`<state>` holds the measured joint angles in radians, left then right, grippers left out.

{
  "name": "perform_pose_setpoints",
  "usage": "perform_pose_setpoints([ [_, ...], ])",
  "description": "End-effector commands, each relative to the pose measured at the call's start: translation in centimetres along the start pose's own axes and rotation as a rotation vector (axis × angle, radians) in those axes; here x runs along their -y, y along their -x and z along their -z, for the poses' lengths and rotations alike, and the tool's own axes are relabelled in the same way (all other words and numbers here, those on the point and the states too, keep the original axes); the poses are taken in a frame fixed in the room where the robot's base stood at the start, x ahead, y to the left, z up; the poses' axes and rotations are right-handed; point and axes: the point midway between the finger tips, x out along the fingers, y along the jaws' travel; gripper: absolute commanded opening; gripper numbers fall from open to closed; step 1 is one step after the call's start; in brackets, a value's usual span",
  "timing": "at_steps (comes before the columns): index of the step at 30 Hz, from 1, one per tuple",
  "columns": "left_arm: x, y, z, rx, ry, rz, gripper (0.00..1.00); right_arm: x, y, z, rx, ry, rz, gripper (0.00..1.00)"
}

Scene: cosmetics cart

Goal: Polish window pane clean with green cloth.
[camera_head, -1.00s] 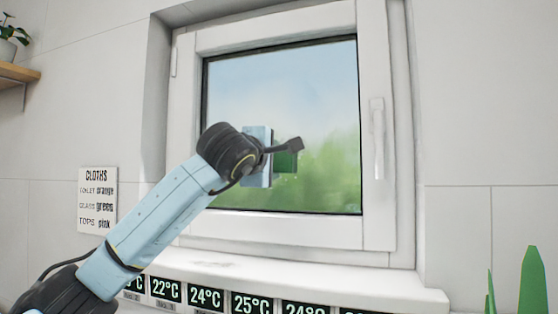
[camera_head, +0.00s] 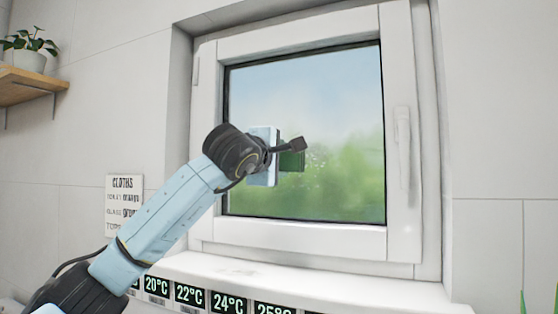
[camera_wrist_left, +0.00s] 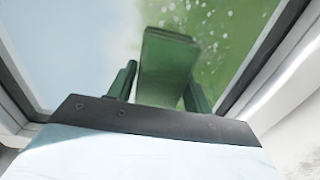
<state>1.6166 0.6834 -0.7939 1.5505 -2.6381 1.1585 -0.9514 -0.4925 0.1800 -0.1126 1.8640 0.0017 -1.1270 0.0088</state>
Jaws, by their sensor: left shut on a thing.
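The window pane (camera_head: 335,95) fills the middle of the head view, inside a white frame, with blue sky and blurred greenery behind it. Pale specks show on the glass right of the cloth, and also on the pane in the left wrist view (camera_wrist_left: 228,28). My left gripper (camera_head: 279,160) reaches in front of the pane's lower left part. It is shut on the green cloth (camera_head: 292,161), which shows as a folded pad between the fingers in the left wrist view (camera_wrist_left: 168,62). I cannot tell whether the cloth touches the glass. My right gripper is not in view.
The window handle (camera_head: 403,150) is on the frame's right side. A sill (camera_head: 330,285) runs below, with several temperature displays (camera_head: 189,295) along its front. A cloth colour sign (camera_head: 122,200) hangs at left. A plant (camera_head: 30,50) stands on a shelf (camera_head: 30,85).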

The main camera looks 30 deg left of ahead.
Motion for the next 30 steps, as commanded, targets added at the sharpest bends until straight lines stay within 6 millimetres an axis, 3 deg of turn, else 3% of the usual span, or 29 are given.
perform_pose_setpoints([
  [10,0.0,0.0,-3.0,0.005,-0.001,0.001,0.32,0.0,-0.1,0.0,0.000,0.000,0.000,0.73],
  [20,0.0,0.1,-4.4,0.003,-0.002,0.001,0.32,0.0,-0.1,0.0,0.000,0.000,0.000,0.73],
  [30,-0.1,0.2,-7.2,0.003,-0.001,0.001,0.32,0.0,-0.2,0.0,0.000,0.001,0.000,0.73],
])
